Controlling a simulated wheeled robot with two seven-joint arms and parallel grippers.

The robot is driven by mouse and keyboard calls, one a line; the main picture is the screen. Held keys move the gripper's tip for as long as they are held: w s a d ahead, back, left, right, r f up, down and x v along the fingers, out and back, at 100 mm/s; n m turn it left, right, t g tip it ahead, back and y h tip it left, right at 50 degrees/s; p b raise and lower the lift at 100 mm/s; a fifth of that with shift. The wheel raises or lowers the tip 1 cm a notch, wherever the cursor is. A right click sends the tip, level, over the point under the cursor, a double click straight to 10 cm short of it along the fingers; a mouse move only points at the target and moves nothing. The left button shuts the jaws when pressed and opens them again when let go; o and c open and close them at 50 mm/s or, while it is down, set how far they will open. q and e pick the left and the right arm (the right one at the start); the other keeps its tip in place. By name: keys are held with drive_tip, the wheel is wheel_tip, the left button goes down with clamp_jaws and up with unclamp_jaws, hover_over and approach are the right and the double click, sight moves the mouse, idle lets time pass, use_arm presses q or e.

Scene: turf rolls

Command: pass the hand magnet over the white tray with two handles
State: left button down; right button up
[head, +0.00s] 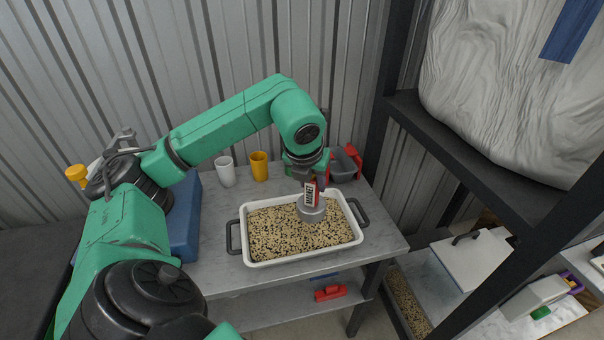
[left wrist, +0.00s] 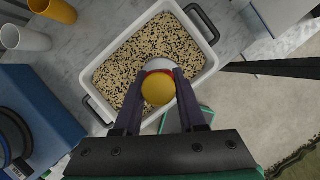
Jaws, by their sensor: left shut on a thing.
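The white tray (head: 246,259) with two dark handles stands on the grey table and holds a layer of tan and black grains. It also shows in the left wrist view (left wrist: 213,62). My left gripper (head: 312,182) is shut on the hand magnet (head: 311,208), which has a red and white label and a grey round base. The magnet is over the right part of the tray; I cannot tell whether its base touches the grains. In the left wrist view the magnet's yellow top (left wrist: 158,89) sits between the fingers. My right gripper is not in view.
A white cup (head: 226,172) and a yellow cup (head: 259,166) stand behind the tray. A grey bin (head: 345,165) with red is at the back right, and a blue case (head: 184,222) is at the left. A dark shelf post rises right of the table.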

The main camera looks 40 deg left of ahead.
sight(312, 200)
use_arm(q)
drive_tip(key=b+x, duration=0.1)
drive_tip(key=x, duration=0.2)
drive_tip(key=shift+a, duration=0.15)
drive_tip(key=shift+s+f+b, duration=0.25)
drive_tip(key=shift+f+b, duration=0.45)
drive_tip(key=shift+b, duration=0.25)
drive_tip(key=shift+w+f+b, duration=0.1)
drive_tip(key=shift+f+b, duration=0.85)
drive_tip(key=shift+f, duration=0.3)
drive_tip(key=shift+w+a+r, duration=0.1)
drive_tip(key=shift+a+r, duration=0.1)
drive_tip(key=s+a+b, duration=0.4)
drive_tip(key=a+b, duration=0.2)
drive_tip(key=b, duration=0.5)
wheel_tip(312, 200, up, 8)
drive_tip(key=p, duration=0.8)
drive_tip(key=shift+r+p, duration=0.2)
drive_tip(key=shift+p, duration=0.2)
drive_tip(key=shift+w, duration=0.1)
